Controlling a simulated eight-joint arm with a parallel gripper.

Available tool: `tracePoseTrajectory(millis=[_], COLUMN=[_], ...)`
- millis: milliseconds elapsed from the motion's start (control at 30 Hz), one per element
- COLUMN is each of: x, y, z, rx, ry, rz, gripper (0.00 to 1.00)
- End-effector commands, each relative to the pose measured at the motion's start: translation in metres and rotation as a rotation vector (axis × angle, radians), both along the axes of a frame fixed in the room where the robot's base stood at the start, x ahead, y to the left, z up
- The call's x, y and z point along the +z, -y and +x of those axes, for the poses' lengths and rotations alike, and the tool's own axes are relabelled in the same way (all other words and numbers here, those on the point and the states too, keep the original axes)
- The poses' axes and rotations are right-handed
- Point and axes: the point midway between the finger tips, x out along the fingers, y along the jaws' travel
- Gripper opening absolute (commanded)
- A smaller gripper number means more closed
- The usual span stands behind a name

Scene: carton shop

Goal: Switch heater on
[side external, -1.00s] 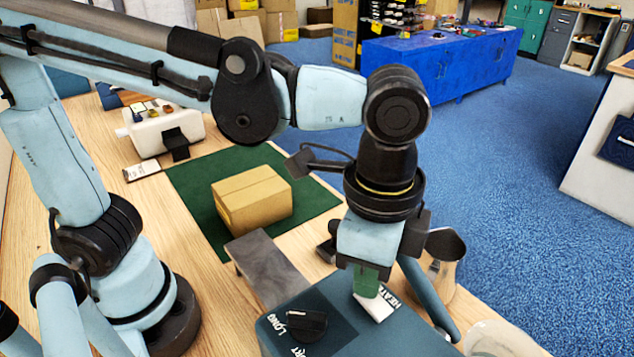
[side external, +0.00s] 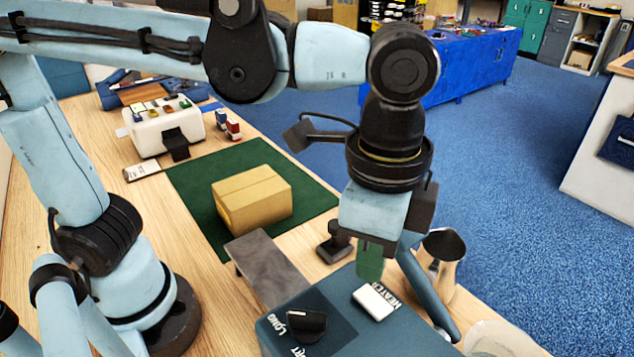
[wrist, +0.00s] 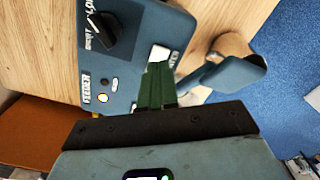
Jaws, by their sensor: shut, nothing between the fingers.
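The heater switch (side external: 375,301) is a white rocker beside the printed word HEATER on the dark teal machine (side external: 400,338). In the wrist view the white switch (wrist: 160,54) shows just beyond my fingertips. I cannot tell for sure which way it is tilted. My gripper (side external: 369,276) is shut and empty, its green fingers pointing down, above and slightly behind the switch and apart from it. It also shows in the wrist view (wrist: 157,72). A small round lamp (wrist: 104,98) with a pale yellow centre sits on the panel beside a printed label (wrist: 88,91).
A black dial (side external: 306,325) sits on the machine's top, left of the switch. A carton (side external: 252,198) lies on the green mat (side external: 205,165) behind.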

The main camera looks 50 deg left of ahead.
Motion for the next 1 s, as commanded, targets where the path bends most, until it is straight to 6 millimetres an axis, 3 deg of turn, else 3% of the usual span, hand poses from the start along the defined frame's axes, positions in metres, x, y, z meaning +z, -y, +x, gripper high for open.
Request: tracePoseTrajectory(millis=[500,867,1000], x=[0.033,0.034,0.03], y=[0.0,-0.001,-0.003], z=[0.0,0.002,0.02], rx=[0.0,0.007,0.068], ry=[0.0,0.008,0.086], rz=[0.0,-0.008,-0.082], gripper=[0.0,0.0,0.0])
